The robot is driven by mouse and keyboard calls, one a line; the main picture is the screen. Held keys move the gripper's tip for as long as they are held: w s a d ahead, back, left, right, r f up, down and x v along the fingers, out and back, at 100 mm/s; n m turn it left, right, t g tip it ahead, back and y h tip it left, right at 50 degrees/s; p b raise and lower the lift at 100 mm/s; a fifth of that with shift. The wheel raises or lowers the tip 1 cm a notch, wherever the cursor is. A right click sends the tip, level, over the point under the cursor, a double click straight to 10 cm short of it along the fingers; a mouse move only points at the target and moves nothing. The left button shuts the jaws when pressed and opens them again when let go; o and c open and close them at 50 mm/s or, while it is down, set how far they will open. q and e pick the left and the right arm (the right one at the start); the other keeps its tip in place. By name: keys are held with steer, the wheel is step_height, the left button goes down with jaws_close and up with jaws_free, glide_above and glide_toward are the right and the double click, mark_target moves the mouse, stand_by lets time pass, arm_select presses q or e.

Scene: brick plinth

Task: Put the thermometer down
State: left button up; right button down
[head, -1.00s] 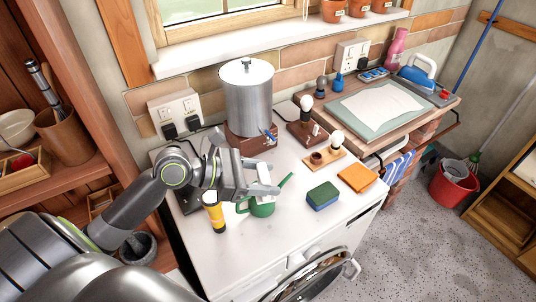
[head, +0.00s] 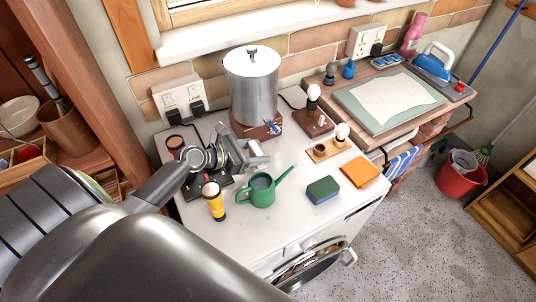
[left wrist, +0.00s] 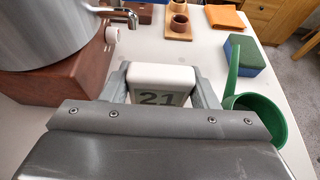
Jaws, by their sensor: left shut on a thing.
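The thermometer is a small white block with a display reading 21 (left wrist: 158,84). My left gripper (left wrist: 160,88) is shut on it, with one finger on each side, in the left wrist view. In the head view my left gripper (head: 256,156) is over the white worktop, just in front of the steel urn's wooden base and behind the green watering can. The thermometer is small there and partly hidden by the fingers. I cannot tell whether its underside touches the worktop. My right gripper is not in view.
The steel urn (head: 252,90) with its tap stands behind the gripper. The green watering can (head: 262,192), a yellow-black torch (head: 214,202), a blue-green sponge (head: 323,190) and an orange cloth (head: 359,172) lie around. The white worktop (head: 285,222) has bare space at its front.

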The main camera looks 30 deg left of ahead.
arm_select(q)
steer(key=shift+f, duration=0.8)
steer(key=w+d, duration=0.1)
steer(key=w+d+p, duration=0.1)
steer(key=w, duration=0.1)
steer(key=shift+w+r, duration=0.1)
steer(key=shift+r, duration=0.05)
steer(key=shift+w+f, duration=0.2)
steer(key=shift+f, duration=0.35)
steer(key=shift+d+f, duration=0.1)
steer(key=shift+f, duration=0.15)
steer(key=shift+s, duration=0.1)
steer(key=o, duration=1)
steer(key=shift+f, duration=0.1)
